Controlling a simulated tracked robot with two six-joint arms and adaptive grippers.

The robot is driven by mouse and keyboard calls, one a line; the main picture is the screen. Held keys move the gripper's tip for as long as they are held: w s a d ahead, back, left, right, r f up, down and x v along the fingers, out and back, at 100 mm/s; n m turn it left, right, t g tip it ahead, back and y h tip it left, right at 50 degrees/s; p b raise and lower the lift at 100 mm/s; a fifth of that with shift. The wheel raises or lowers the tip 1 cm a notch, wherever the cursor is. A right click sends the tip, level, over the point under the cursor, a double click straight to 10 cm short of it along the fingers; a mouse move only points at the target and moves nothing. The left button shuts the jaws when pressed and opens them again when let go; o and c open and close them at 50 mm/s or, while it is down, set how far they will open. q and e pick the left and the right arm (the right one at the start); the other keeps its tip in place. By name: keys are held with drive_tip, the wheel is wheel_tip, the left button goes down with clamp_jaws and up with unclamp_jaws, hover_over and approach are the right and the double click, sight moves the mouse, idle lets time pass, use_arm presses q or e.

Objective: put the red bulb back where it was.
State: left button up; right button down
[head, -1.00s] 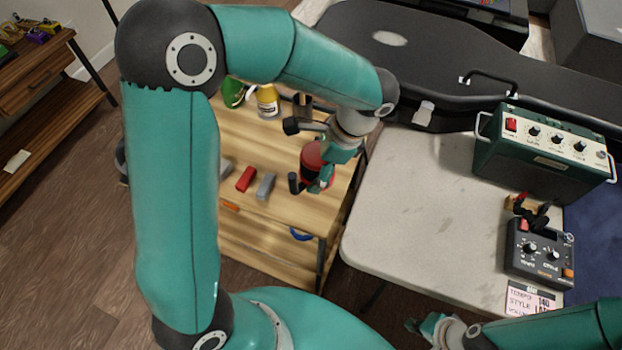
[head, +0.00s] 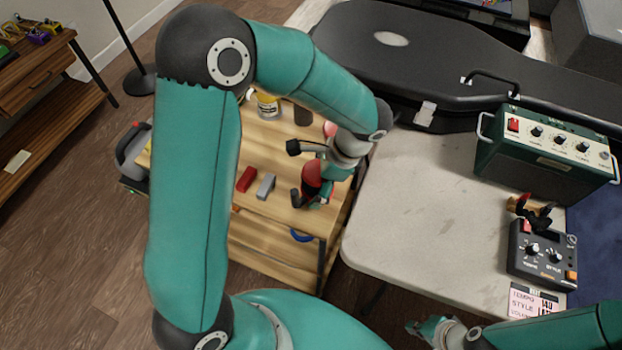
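The red bulb (head: 311,173), red with a dark lower part, is between the fingers of my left gripper (head: 311,197). The gripper is closed around it, and its fingers hide part of it. It is over the right part of the light wooden cart top (head: 282,208), near the edge beside the pale table. I cannot tell whether its lower end touches the wood. My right gripper (head: 427,328) is at the bottom of the view, away from the bulb; its finger opening is unclear.
A red block (head: 247,180) and a grey block (head: 266,187) lie left of the bulb. The pale table (head: 415,215) holds a green amplifier (head: 545,155) and a black guitar case (head: 440,60).

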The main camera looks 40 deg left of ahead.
use_arm(q)
drive_tip(key=shift+o, duration=0.5)
drive_tip(key=shift+r, duration=0.15)
drive_tip(key=p+v, duration=0.1)
drive_tip(key=v, duration=1.1)
drive_tip(key=shift+a, duration=0.1)
